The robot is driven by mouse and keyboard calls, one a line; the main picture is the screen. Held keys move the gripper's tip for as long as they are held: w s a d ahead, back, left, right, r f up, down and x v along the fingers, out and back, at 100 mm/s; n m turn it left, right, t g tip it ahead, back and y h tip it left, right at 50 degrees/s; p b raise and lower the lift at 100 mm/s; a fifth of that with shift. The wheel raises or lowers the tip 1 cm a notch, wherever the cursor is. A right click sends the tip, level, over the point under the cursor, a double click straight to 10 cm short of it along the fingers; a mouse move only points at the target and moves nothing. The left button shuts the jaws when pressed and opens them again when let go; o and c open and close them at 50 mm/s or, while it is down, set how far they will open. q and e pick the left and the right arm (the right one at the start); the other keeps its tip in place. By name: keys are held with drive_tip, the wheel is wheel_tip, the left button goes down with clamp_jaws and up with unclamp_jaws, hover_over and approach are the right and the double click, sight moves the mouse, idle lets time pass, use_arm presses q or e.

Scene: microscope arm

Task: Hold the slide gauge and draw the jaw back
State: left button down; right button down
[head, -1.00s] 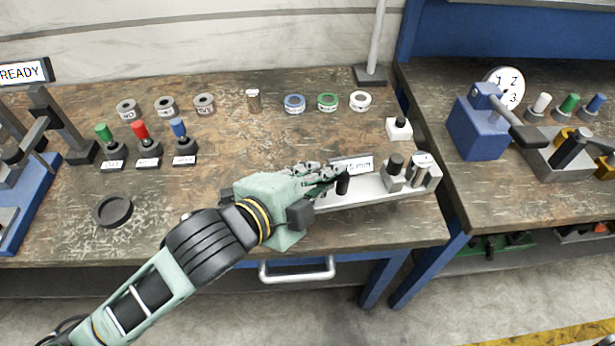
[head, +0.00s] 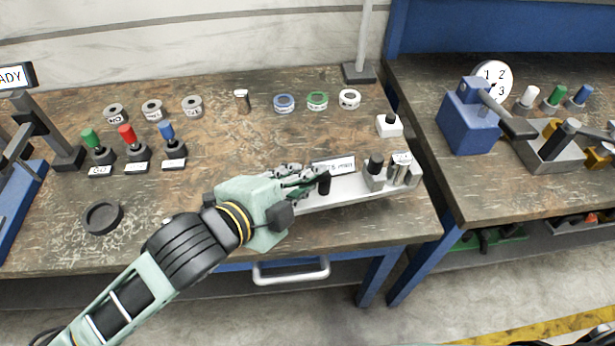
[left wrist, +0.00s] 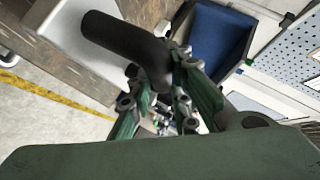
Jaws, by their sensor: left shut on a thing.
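The slide gauge (head: 345,193), a light grey bar with a white label (head: 333,166), lies near the front right of the left table. A black upright grip (head: 324,184) stands at its left end. A grey block with a black knob (head: 375,172) and an end block (head: 405,173) stand at its right end, close together. My left gripper (head: 312,178) is shut on the black grip, which also shows large in the left wrist view (left wrist: 125,42). The fingertips are partly hidden behind it there. My right gripper is out of view.
Several rings and colour-topped pegs stand further back, with a black round dish (head: 102,217) at the left. A gap separates this table from the right one, which carries a blue dial press (head: 468,125).

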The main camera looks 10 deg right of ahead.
use_arm(q)
drive_tip(key=shift+w+a+f+b, duration=0.45)
drive_tip(key=shift+a+f, duration=0.2)
drive_tip(key=shift+a, duration=0.2)
drive_tip(key=shift+w+a+f+b, duration=0.4)
drive_tip(key=shift+a+f, duration=0.2)
drive_tip(key=shift+a, duration=0.25)
drive_tip(key=shift+w+a+f+b, duration=0.45)
drive_tip(key=shift+a+f, duration=0.35)
drive_tip(key=shift+a, duration=0.1)
drive_tip(key=shift+w+a+f+b, duration=0.35)
drive_tip(key=shift+a+f+b, duration=0.05)
drive_tip(key=shift+a+f, duration=0.4)
drive_tip(key=shift+w+a+f+b, duration=0.45)
drive_tip(key=shift+a+f, duration=0.3)
drive_tip(key=shift+a, duration=0.2)
drive_tip(key=shift+f, duration=0.4)
drive_tip(key=shift+s+a+f, duration=0.1)
drive_tip(key=shift+f, duration=0.25)
drive_tip(key=shift+r, duration=0.2)
